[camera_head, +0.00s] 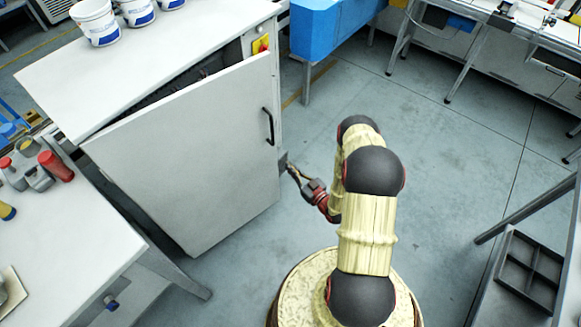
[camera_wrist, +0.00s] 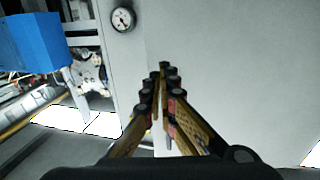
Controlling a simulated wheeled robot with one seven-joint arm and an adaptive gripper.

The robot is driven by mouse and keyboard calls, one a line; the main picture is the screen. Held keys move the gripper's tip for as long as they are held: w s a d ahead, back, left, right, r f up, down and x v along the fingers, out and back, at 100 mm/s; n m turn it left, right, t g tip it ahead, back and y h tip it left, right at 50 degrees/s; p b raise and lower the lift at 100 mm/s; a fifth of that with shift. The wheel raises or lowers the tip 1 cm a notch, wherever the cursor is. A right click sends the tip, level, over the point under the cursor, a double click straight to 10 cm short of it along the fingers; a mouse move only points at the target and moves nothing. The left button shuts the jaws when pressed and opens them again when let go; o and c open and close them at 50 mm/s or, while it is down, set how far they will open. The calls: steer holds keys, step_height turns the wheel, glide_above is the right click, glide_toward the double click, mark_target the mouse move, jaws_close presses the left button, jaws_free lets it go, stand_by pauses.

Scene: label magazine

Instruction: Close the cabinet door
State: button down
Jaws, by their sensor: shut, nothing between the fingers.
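The cabinet (camera_head: 262,40) is white-grey with a flat top. Its door (camera_head: 190,160) stands ajar, with a dark gap showing along its upper edge. A black bar handle (camera_head: 268,126) sits near the door's right edge. My gripper (camera_head: 288,166) is shut and empty, close to the door's right edge and below the handle. In the wrist view, my gripper (camera_wrist: 164,72) points at a pale flat surface beside a vertical edge. I cannot tell whether the fingertips touch the door.
White buckets (camera_head: 97,22) stand on the cabinet top. A workbench (camera_head: 60,240) with red and grey items is at the left, near the door's lower left. A blue box (camera_head: 325,30) stands behind the cabinet. A dark tray (camera_head: 528,270) is at the right. Open floor (camera_head: 440,150) lies right of my arm.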

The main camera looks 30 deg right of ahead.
mark_target(271, 147)
steer(key=w, duration=0.3)
steer(key=w+a+b, duration=0.1)
steer(key=w, duration=0.3)
steer(key=w+b, duration=0.1)
steer(key=w, duration=0.3)
steer(key=shift+a, duration=0.2)
